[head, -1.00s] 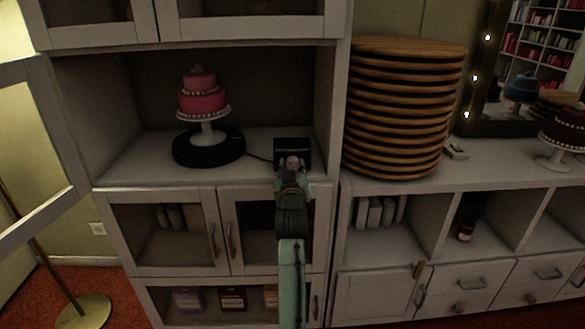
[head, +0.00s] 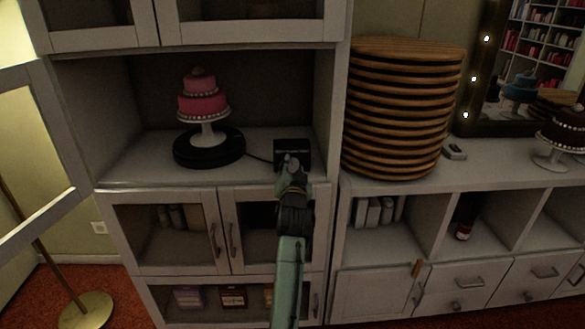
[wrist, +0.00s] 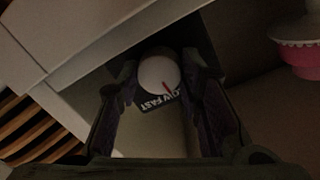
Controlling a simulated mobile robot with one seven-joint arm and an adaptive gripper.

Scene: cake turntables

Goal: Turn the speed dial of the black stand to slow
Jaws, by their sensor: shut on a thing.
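The black stand (head: 210,159) is a round black turntable on the cabinet shelf. A cable joins it to a black control box (head: 292,148) at its right. My gripper (head: 292,168) is in front of that box and hides the dial in the head view. In the wrist view, the white round speed dial (wrist: 156,72) is between the two fingers of my gripper (wrist: 160,68), which are shut on it. Its red pointer mark points to the lower right.
A pink tiered cake (head: 203,98) on a white pedestal stands on the turntable. The cabinet's right side wall is close to the box. A tall stack of round wooden boards (head: 403,110) stands on the counter to the right.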

